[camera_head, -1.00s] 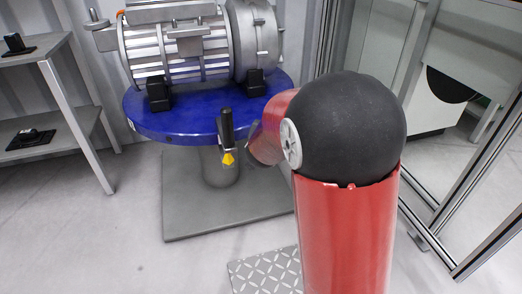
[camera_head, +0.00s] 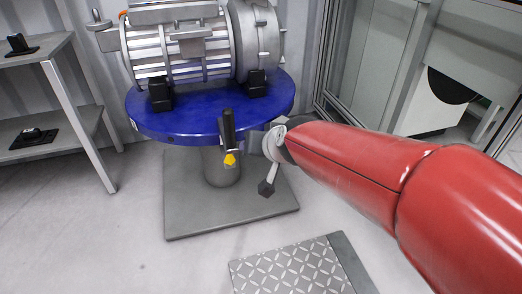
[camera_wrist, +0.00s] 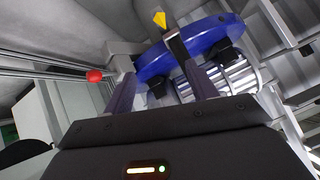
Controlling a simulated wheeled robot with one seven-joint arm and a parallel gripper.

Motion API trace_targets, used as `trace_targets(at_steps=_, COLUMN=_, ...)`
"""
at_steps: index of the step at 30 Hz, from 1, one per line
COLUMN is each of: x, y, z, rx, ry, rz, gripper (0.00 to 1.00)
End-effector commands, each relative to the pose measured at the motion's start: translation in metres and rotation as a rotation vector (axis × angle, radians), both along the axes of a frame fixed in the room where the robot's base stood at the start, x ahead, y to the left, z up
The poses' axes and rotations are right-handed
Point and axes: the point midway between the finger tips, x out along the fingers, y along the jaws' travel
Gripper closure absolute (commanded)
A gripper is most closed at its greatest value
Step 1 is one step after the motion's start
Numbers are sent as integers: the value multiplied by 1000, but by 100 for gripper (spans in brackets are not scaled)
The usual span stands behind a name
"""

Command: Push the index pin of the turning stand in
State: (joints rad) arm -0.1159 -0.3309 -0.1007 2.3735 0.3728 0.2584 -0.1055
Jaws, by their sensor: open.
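The turning stand has a round blue plate (camera_head: 180,124) on a grey post. On its front rim an upright black bar (camera_head: 228,127) stands over a small yellow knob (camera_head: 230,159), which looks like the index pin. I cannot tell how far in it sits. In the wrist view the yellow knob (camera_wrist: 160,19) and black bar (camera_wrist: 177,45) appear beyond my fingertips, with the blue plate (camera_wrist: 152,62) behind the jaws. My gripper (camera_wrist: 160,72) is open and empty. In the head view it is close to the right of the bar, partly hidden by my arm.
A ribbed grey motor housing (camera_head: 182,52) sits on the plate, held by black blocks (camera_head: 160,95). A grey base plate (camera_head: 190,215) and tread plate (camera_head: 290,268) lie on the floor. Shelves (camera_head: 85,130) stand left, a framed enclosure right. A red ball (camera_wrist: 94,76) shows in the wrist view.

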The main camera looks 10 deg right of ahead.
Motion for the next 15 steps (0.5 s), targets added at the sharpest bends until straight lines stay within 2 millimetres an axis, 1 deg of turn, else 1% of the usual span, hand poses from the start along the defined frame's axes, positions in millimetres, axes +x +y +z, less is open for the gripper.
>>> trace_targets(at_steps=3, x=-14, y=1, z=2, rx=-12, ry=22, rz=24, gripper=43)
trace_targets(at_steps=6, x=-20, y=2, z=2, rx=-18, ry=36, rz=34, gripper=43)
trace_targets(at_steps=15, x=-24, y=2, z=2, rx=-23, ry=44, rz=41, gripper=43)
